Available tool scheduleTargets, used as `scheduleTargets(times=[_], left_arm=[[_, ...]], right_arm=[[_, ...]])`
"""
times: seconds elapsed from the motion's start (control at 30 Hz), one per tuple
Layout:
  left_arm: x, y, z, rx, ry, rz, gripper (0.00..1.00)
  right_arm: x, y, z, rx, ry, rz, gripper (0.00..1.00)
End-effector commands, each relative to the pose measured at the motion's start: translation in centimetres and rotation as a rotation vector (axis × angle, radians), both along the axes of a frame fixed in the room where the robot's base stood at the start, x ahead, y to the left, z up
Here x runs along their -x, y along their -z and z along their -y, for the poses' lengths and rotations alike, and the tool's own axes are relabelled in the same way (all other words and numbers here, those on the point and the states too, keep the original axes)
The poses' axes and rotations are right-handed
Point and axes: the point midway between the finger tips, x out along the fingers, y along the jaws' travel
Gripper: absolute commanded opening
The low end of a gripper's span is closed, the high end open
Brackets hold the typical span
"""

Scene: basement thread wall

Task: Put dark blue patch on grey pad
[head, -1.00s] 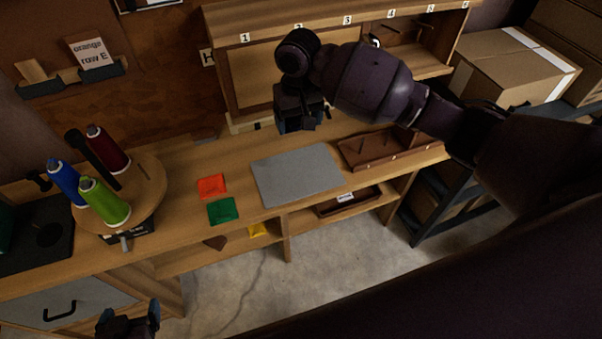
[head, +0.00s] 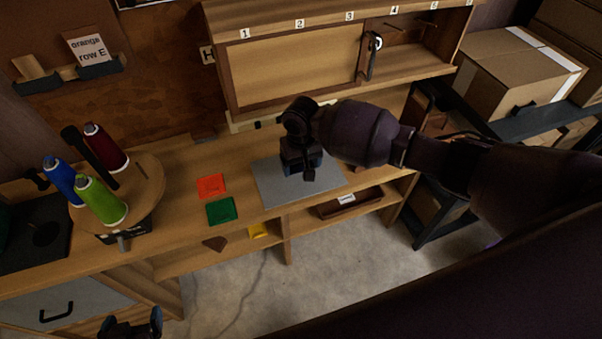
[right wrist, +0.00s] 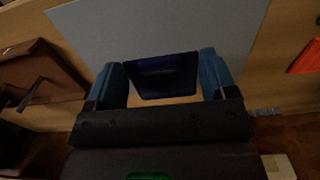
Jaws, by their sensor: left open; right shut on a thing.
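The grey pad (head: 265,188) lies flat on the wooden bench; it also fills the top of the right wrist view (right wrist: 160,25). I cannot tell whether the patch touches the pad. My left gripper (head: 131,322) is open and empty at the bottom left, in front of the bench.
An orange patch (head: 211,186) and a green patch (head: 221,211) lie left of the pad. Thread cones (head: 102,200) stand on a round wooden stand further left. A numbered cabinet (head: 290,70) rises behind. A yellow piece (head: 258,230) and a brown piece (head: 215,244) are on the lower shelf.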

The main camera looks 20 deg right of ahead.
Motion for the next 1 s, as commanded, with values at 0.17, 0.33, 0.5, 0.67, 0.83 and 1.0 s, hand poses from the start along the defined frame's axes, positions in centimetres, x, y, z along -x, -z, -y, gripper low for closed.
scheduleTargets(times=[0.17, 0.33, 0.5, 0.67, 0.83, 1.0], left_arm=[[-0.2, 0.2, 0.0, 0.0, 0.002, 0.004, 0.88], [-0.4, 0.5, 0.1, 0.0, 0.003, 0.006, 0.88], [-0.6, 0.4, 0.1, -0.001, 0.005, 0.01, 0.88], [-0.6, 0.3, 0.1, -0.001, 0.006, 0.012, 0.88], [-0.6, 0.4, 0.1, -0.001, 0.006, 0.011, 0.88], [-0.5, 0.4, 0.0, -0.002, 0.004, 0.008, 0.88]], right_arm=[[0.1, 1.9, 0.0, 0.0, 0.0, -0.003, 0.56], [0.1, 4.0, -0.1, -0.001, 0.001, -0.002, 0.56], [0.0, 4.1, 0.0, -0.001, 0.0, 0.0, 0.56], [0.0, 4.2, 0.0, -0.001, 0.0, 0.0, 0.56], [0.0, 4.4, 0.0, 0.0, 0.0, 0.0, 0.89], [0.0, 4.4, 0.0, 0.0, 0.0, 0.0, 1.0]])
